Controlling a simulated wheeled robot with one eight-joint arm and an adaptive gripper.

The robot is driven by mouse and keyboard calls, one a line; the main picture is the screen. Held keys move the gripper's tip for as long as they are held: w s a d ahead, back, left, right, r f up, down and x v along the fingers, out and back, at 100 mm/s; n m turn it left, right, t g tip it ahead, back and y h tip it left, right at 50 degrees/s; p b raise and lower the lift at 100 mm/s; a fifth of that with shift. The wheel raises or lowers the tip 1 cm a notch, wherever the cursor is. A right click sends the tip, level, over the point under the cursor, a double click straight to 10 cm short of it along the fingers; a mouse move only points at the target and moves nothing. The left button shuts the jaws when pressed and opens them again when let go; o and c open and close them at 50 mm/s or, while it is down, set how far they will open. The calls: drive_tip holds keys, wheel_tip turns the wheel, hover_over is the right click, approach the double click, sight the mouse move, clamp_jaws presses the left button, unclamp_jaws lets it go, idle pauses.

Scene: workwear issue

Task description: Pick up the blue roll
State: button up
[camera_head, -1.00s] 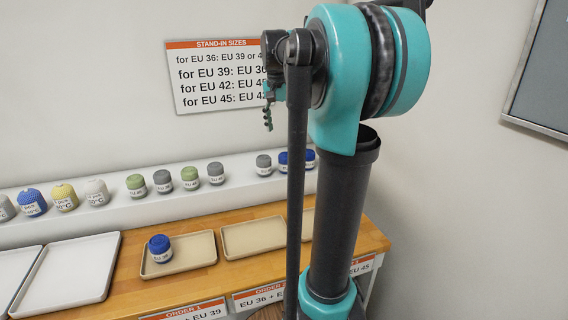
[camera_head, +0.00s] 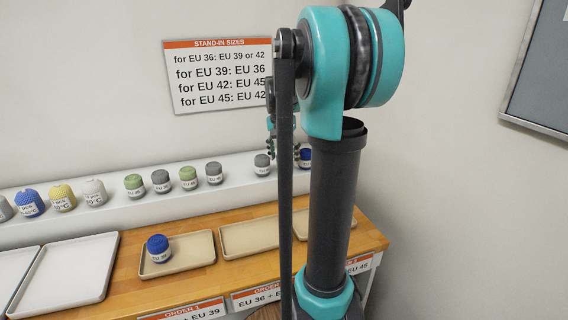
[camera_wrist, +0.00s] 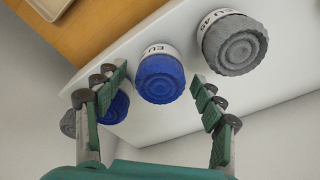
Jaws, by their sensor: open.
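In the wrist view a blue roll (camera_wrist: 160,78) with a white EU label stands on the white shelf, between the fingertips of my open gripper (camera_wrist: 158,84). I cannot tell whether either finger touches it. A second blue roll (camera_wrist: 114,107) is partly hidden behind the left finger. In the head view my gripper (camera_head: 282,147) is at the shelf's right part, mostly hidden by my arm. One blue roll (camera_head: 306,158) shows there beside it. Another blue roll (camera_head: 158,246), labelled EU 39, stands in a beige tray (camera_head: 200,243).
A grey EU 45 roll (camera_wrist: 236,43) stands close to the right finger; another grey roll (camera_wrist: 68,123) is past the left one. The white shelf (camera_head: 130,212) holds several grey, green, yellow, white and blue rolls. A size sign (camera_head: 218,76) hangs on the wall above.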

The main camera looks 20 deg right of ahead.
drive_tip(key=c, duration=1.3)
drive_tip(key=shift+o, duration=0.2)
drive_tip(key=shift+r, duration=0.1)
